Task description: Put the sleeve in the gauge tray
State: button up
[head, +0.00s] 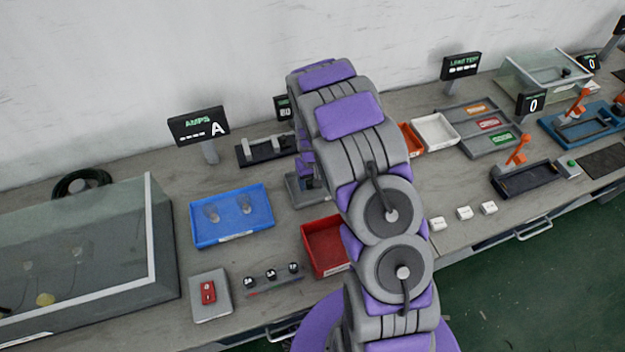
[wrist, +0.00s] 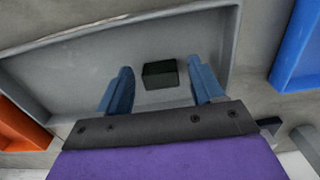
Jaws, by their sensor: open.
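A small dark block (wrist: 160,75), which looks like the sleeve, lies on the floor of a grey tray (wrist: 70,72) in the wrist view. My gripper (wrist: 158,67) is open, with one blue finger on each side of the block and clear gaps to it. I cannot tell whether the fingertips are level with the block or above it. No label shows on this grey tray, so I cannot tell whether it is the gauge tray. In the head view my arm hides the gripper and the block.
A blue tray (head: 232,216) with clear cups stands left of my arm, with a red bin (head: 325,247) nearby. A white tray (head: 435,131) and a grey rack with coloured labels (head: 487,124) stand to the right. An AMPS display (head: 199,127) rises at the back left.

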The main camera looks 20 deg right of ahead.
jog(key=shift+r, duration=0.1)
notch_tip(320, 180, up, 12)
jog(key=p, duration=0.2)
jog(key=s+a+r, duration=0.2)
jog(key=s+r, duration=0.6)
jog(key=r, duration=0.2)
jog(key=s+a+r, duration=0.1)
jog(key=s+r, duration=0.2)
jog(key=s, duration=0.6)
jog(key=s+a+r+g, duration=0.1)
jog(key=s+r, duration=0.3)
jog(key=s, duration=0.6)
jog(key=s+a+r, duration=0.1)
jog(key=s+r, duration=0.2)
jog(key=s, duration=0.6)
jog(key=shift+s+a+r+g, duration=0.15)
jog(key=shift+s+a+g, duration=0.15)
jog(key=shift+a+g, duration=0.1)
